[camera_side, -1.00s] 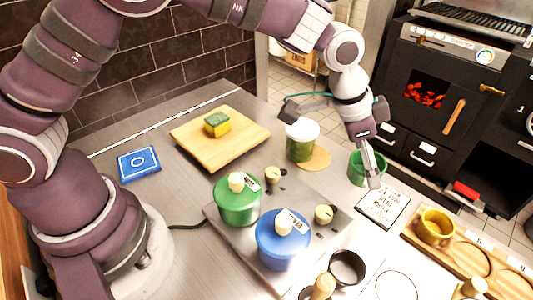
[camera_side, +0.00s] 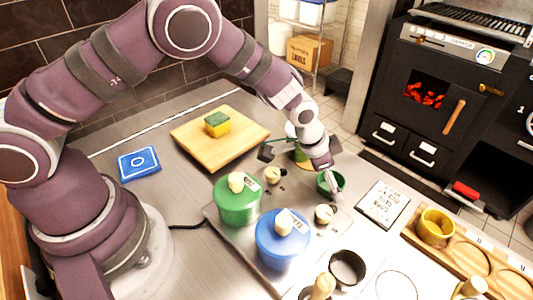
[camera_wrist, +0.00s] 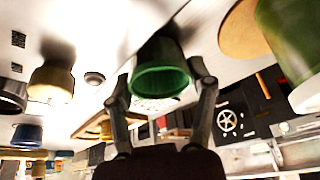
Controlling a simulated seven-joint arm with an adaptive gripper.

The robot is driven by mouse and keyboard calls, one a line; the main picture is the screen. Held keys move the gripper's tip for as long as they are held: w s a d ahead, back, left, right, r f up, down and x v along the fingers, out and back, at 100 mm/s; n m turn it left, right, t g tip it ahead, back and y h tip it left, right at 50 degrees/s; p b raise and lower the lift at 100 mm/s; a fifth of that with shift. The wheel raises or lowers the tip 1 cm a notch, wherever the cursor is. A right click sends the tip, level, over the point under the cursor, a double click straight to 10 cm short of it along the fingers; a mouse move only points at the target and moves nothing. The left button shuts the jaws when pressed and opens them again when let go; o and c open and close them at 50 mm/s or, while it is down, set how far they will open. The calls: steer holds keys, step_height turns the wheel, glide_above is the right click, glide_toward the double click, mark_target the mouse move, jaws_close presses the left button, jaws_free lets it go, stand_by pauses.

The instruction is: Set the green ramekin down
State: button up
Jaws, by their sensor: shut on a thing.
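The green ramekin (camera_side: 338,181) is held at my gripper (camera_side: 331,188), above the right back edge of the steel hob plate (camera_side: 345,220). In the wrist view the ramekin (camera_wrist: 160,72) sits between the two fingers of my gripper (camera_wrist: 162,84), which are shut on it. I cannot tell how high its base is above the surface. A printed card (camera_side: 383,204) lies to its right on the worktop.
A green pot (camera_side: 237,205) and a blue pot (camera_side: 282,245) stand on the hob, with cream knobs (camera_side: 324,214) near them. A yellow ramekin (camera_side: 436,228) sits in a wooden tray (camera_side: 460,248). A black cup (camera_side: 347,268) stands in front. A lidded green jar (camera_wrist: 292,35) stands nearby.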

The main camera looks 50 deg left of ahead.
steer(key=o, duration=0.9)
steer(key=shift+f, duration=0.1)
steer(key=shift+s+a+r, duration=0.1)
steer(key=shift+r, duration=0.5)
steer(key=s+a+r+n, duration=0.1)
steer(key=s+a+r, duration=0.2)
steer(key=r, duration=0.3)
steer(key=s+a+r+n+t, duration=0.1)
steer(key=s+a+r, duration=0.2)
steer(key=r, duration=0.3)
steer(key=s+a+r+n, duration=0.1)
steer(key=s+a+r, duration=0.2)
steer(key=s+r, duration=0.15)
steer(key=s+a+r+n+y, duration=0.2)
steer(key=s+a+n, duration=0.1)
steer(key=s, duration=0.5)
steer(key=shift+a+r+n+t+y, duration=0.3)
steer(key=shift+a+n, duration=0.1)
steer(key=shift+a, duration=0.4)
steer(key=shift+s, duration=0.1)
